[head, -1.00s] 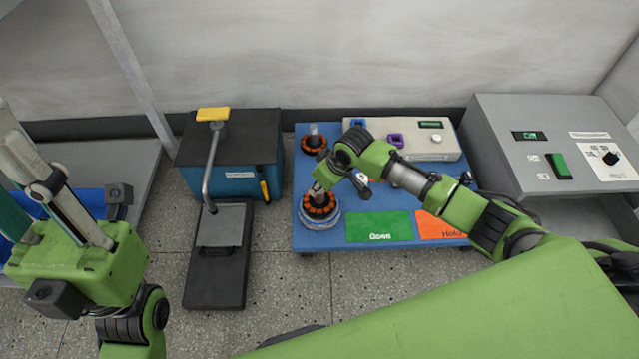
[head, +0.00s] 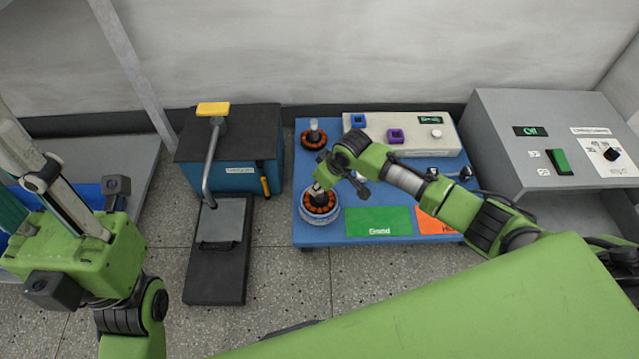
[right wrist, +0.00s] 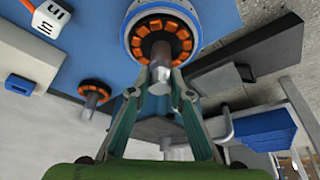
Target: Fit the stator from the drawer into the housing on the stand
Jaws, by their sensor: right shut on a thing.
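My right gripper (head: 321,184) is shut on the shaft (right wrist: 160,75) of a stator with orange coils (head: 320,203). The stator also shows in the right wrist view (right wrist: 161,27), where its coils sit inside the rim of the round silver housing (right wrist: 197,33). The housing (head: 336,222) is at the front left corner of the blue table. I cannot tell whether the stator is fully down. My left gripper (head: 40,180) is at the far left, away from the stator; its tips are not clear.
Another orange-coiled stator (head: 314,138) stands at the table's back left. A pale control box (head: 400,134), a green mat (head: 379,222) and an orange mat (head: 432,226) share the blue table (head: 330,241). A lever press (head: 222,240) stands left, a grey machine (head: 500,150) right.

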